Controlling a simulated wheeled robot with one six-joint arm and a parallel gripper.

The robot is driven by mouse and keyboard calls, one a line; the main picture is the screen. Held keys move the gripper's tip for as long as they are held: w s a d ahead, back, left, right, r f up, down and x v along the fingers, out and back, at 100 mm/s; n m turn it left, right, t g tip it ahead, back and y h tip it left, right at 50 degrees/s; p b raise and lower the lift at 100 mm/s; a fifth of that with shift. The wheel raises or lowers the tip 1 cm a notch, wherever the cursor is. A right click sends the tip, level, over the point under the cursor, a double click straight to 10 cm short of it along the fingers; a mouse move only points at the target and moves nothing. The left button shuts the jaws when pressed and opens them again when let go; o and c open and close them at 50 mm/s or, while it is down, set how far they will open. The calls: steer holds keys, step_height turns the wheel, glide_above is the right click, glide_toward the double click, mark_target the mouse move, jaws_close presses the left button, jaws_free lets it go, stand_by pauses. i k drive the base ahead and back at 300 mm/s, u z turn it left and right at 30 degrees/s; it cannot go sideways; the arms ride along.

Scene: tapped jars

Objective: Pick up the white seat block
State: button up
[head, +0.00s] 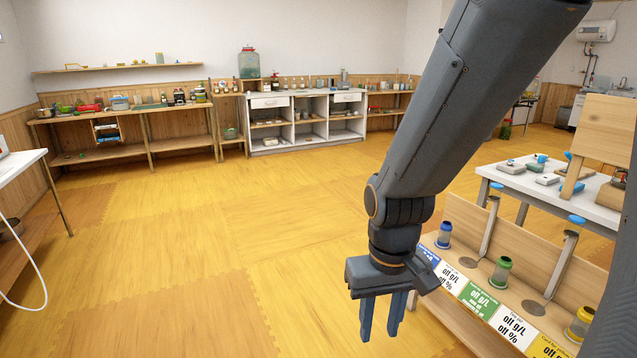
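My gripper (382,318) hangs fingers down in the middle right of the head view, over the yellow floor and left of the wooden jar stand. A gap shows between its two fingers, and nothing is between them. Several small pale blocks lie on the white table at the right, among them one whitish block (547,180) and one greyer block (511,168). I cannot tell which of them, if any, is the white seat block. My gripper is well apart from them, lower and nearer in the picture.
The wooden stand (467,262) holds jars with blue, green and yellow parts behind price-like cards. The white table (500,180) stands behind it, with an upright wooden board (606,130). Shelves and a white cabinet (270,101) line the far wall. The yellow floor (200,220) is clear.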

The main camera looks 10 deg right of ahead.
mark_target(548, 178)
steer(key=z, duration=0.1)
steer(key=i, duration=1.65)
steer(key=z, duration=1.1)
steer(key=i, duration=1.1)
steer(key=z, duration=1.05)
steer(key=i, duration=0.35)
steer(key=z, duration=0.25)
